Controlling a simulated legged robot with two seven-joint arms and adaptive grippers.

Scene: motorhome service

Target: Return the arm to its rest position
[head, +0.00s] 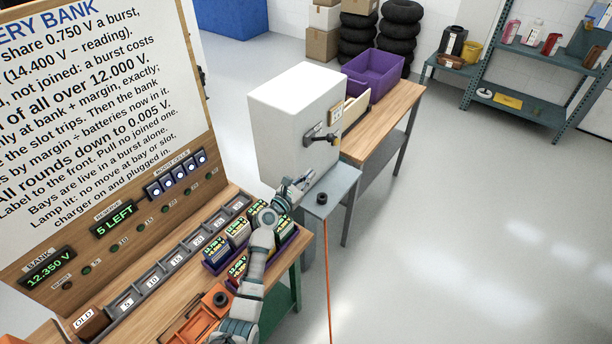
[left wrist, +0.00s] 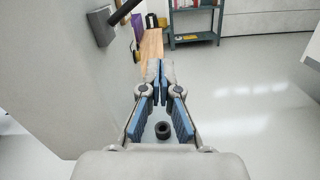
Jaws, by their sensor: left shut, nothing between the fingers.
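My left arm reaches in over the wooden bench in the head view. Its gripper (head: 299,185) is in front of the white cabinet (head: 296,110), near the grey stand below it. In the left wrist view the left gripper (left wrist: 161,66) has its fingers together with nothing between them. The cabinet's pale side fills the left of the wrist view, with its dark handle at the top. My right gripper is in neither view.
Batteries with green displays (head: 237,229) stand in a purple tray beside my arm. An orange charger (head: 210,309) sits at the front. A black round knob (head: 323,198) is on the grey stand (head: 340,185). A purple crate (head: 373,75) stands farther back. Open floor lies to the right.

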